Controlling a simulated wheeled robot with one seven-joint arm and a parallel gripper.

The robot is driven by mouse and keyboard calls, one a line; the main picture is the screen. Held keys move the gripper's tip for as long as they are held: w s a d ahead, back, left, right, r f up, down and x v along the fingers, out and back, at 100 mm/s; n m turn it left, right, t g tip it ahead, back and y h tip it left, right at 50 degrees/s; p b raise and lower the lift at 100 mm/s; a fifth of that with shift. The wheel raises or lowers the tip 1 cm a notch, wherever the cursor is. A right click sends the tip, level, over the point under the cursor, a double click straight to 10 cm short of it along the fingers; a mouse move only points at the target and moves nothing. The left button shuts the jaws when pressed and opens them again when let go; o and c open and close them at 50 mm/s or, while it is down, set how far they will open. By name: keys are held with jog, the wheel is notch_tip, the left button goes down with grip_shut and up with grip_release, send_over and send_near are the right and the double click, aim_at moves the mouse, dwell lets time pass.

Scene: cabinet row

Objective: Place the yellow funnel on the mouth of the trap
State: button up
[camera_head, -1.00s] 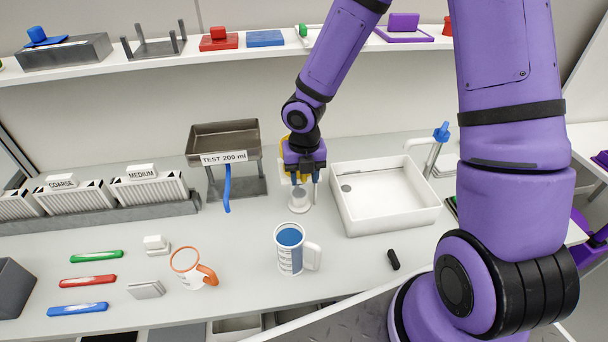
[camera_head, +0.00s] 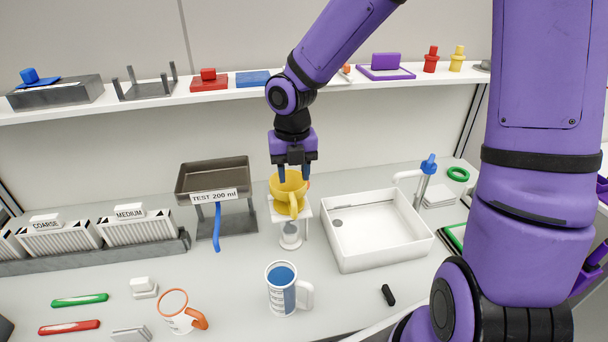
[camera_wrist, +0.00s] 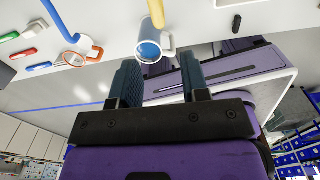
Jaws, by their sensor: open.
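The yellow funnel (camera_head: 288,190) stands wide end up at a small white stand (camera_head: 305,208) on the bench, with a handle-like strip facing me. A clear, pale-based vessel (camera_head: 290,236) is directly below it; it may be the trap. The funnel hides the mouth, so I cannot tell if it is seated there. My gripper (camera_head: 295,176) points down over the funnel's rim, fingers apart. In the wrist view the gripper (camera_wrist: 160,75) is open with nothing between its fingers, and a yellow strip (camera_wrist: 156,13) shows beyond them at the top edge.
A white basin (camera_head: 380,235) is close on the right, and a raised metal tray (camera_head: 213,180) on the left. A mug with blue contents (camera_head: 282,288) and an orange-handled mug (camera_head: 178,312) stand in front. A shelf (camera_head: 220,95) runs behind my arm.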

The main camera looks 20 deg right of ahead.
jog(key=s+d+r+m+t, duration=0.2)
jog(key=s+d+r+m, duration=0.2)
jog(key=s+r+m, duration=0.6)
jog(key=s+d+r+m+t, duration=0.3)
jog(key=s+r+m, duration=0.7)
jog(key=m, duration=1.3)
jog(key=shift+s+d, duration=0.45)
jog(key=shift+d, duration=0.7)
